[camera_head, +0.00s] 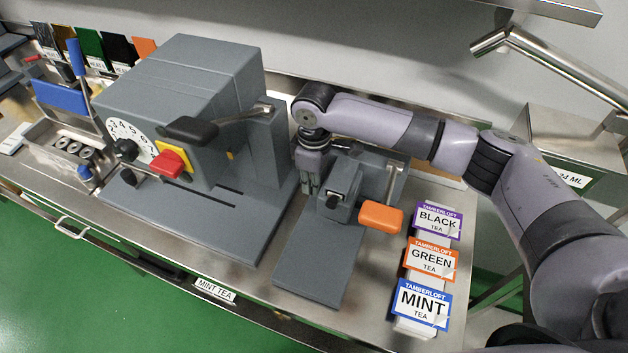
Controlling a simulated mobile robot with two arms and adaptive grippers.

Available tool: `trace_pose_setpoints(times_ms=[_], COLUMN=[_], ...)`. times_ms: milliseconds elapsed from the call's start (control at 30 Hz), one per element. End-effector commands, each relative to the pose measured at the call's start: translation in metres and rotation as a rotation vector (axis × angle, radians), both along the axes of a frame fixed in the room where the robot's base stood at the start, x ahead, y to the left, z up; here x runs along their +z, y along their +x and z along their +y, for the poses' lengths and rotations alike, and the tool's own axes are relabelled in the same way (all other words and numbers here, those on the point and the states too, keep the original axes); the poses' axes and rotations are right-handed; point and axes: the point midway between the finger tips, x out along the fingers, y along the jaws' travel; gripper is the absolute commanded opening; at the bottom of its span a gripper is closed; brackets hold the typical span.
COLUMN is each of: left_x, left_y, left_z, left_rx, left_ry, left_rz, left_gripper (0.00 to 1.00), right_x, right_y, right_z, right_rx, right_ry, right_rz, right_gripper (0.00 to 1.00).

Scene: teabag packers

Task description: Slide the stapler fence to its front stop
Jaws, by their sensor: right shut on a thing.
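The grey stapler (318,258) stands on the steel counter, right of the large grey machine. It has a raised head block (340,192) with a dark knob on its front face and an orange-ended lever (381,216) on its right. My right gripper (309,186) points down at the left rear of the stapler head, close beside it. Its jaws are shut on the stapler fence, which is mostly hidden by the fingers and the head block. The front part of the stapler's base plate is bare. My left gripper is not in view.
The large grey machine (180,85) with a dial, red-yellow switch and black lever stands close left of my gripper. Black (437,221), green (431,259) and mint (421,304) tea label stacks lie right of the stapler. My right arm spans the back right.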

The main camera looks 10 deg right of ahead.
Motion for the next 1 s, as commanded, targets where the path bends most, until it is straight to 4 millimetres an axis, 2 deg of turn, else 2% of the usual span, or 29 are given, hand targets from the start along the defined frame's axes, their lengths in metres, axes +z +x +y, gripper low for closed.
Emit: trace_pose_setpoints(times_ms=[600,733,900,1000], left_x=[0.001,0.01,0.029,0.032], left_y=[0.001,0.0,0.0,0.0], left_z=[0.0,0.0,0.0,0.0], left_rx=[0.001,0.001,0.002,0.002], left_ry=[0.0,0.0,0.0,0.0], left_rz=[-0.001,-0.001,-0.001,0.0], left_gripper=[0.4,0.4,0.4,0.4], right_x=[0.001,0.003,0.004,0.002], right_y=[0.0,-0.007,-0.024,-0.03], right_z=[0.0,0.005,0.016,0.02], right_rx=[0.0,0.002,0.004,0.002], right_ry=[0.0,-0.001,0.001,0.001], right_rz=[0.0,0.003,0.007,0.005], right_gripper=[0.0,0.0,0.0,0.0])
